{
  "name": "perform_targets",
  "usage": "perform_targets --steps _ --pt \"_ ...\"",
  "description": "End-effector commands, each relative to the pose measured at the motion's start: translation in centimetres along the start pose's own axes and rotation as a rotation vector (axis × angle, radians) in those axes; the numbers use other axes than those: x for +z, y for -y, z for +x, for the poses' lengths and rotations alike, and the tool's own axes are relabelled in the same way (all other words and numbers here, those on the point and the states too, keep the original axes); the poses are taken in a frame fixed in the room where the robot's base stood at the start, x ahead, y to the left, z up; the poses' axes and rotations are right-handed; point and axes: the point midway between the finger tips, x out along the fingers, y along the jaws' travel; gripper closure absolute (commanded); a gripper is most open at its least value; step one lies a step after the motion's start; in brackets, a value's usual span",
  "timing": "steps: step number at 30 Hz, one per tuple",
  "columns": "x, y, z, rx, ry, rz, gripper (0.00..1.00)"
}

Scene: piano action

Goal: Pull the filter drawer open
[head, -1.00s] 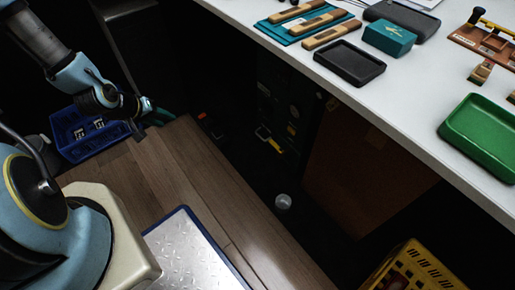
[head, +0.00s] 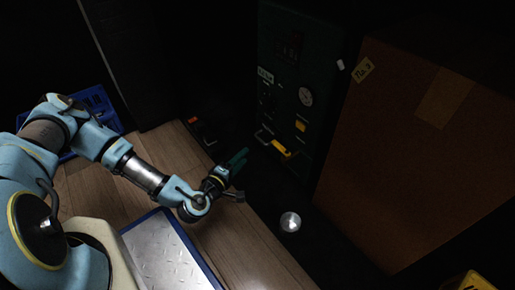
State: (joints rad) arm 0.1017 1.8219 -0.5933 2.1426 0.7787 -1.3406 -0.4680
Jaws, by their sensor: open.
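The outline of the filter drawer is too dark to make out. My gripper (head: 241,160) has green fingers, is open and seems empty. It is left of and a little below the handle in the picture, apart from it.
A large brown board or box (head: 420,150) stands right of the cabinet. A small round pale object (head: 290,221) lies on the dark floor. A blue crate (head: 95,105) is behind my arm, and a metal plate with blue edging (head: 170,255) lies on the wooden floor.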

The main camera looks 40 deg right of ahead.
Motion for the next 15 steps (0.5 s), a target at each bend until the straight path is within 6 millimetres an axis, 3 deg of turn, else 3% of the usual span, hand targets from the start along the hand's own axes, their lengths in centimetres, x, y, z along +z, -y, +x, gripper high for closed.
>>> perform_targets --steps 15 --pt "0.0 0.2 8.5 0.0 0.002 0.004 0.56"
